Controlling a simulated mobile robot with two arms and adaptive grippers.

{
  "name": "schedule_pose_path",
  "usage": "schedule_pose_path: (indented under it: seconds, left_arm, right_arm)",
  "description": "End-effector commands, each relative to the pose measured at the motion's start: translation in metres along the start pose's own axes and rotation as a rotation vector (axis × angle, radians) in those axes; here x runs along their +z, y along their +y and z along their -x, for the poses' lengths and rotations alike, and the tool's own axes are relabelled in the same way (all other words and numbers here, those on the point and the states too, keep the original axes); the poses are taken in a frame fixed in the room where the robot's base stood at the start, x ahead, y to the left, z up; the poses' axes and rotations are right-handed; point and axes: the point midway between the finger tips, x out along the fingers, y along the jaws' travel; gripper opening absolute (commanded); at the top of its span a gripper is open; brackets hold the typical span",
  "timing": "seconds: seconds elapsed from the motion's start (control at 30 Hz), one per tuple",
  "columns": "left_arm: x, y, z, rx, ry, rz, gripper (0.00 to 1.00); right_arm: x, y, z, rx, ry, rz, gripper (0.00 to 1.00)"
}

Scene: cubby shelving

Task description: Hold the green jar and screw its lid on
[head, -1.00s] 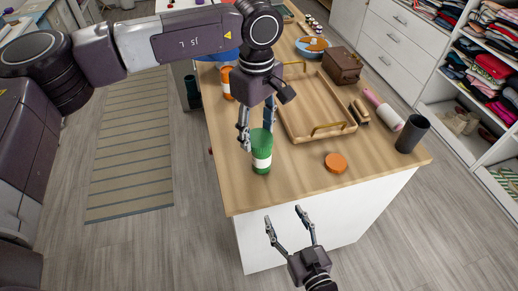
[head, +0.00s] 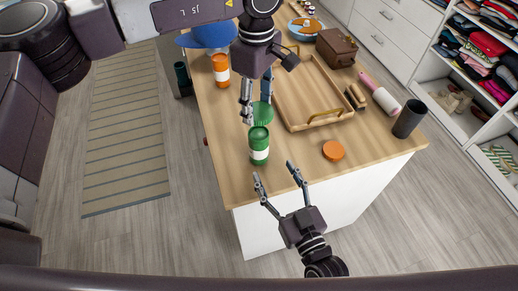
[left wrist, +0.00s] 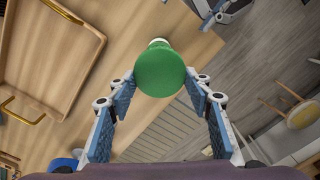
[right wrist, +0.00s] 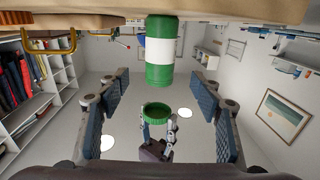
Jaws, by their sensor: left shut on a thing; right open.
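The green jar (head: 259,155) with a white band stands upright near the table's front left edge. Its top shows without a lid on it. My left gripper (head: 255,108) is shut on the green lid (head: 262,114) and holds it just above the jar. In the left wrist view the lid (left wrist: 161,72) hides most of the jar. The right wrist view is upside down; a gap shows between the jar (right wrist: 161,50) and the lid (right wrist: 156,111). My right gripper (head: 275,174) is open and empty, in front of the jar at the table's front edge.
An orange lid (head: 333,150) lies right of the jar. A wooden tray (head: 303,125) lies behind, with a brush (head: 355,95), a roller (head: 386,101) and a dark cup (head: 409,119) to its right. An orange jar (head: 220,68) stands at the back left.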

Motion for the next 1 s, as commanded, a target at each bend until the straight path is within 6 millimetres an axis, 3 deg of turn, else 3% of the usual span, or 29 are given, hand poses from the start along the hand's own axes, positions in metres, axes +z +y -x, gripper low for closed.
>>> schedule_pose_path:
  seconds: [0.4,0.6,1.0]
  left_arm:
    - [0.000,0.000,0.000,0.000,0.000,0.000,0.34]
    - [0.000,0.000,0.000,0.000,0.000,0.000,0.34]
    - [0.000,0.000,0.000,0.000,0.000,0.000,0.34]
  right_arm:
    - [-0.002,0.000,-0.075,0.001,0.005,-0.001,0.59]
    - [-0.001,0.000,-0.102,0.000,0.002,-0.001,0.59]
    - [-0.001,0.000,-0.114,0.000,0.001,0.000,0.59]
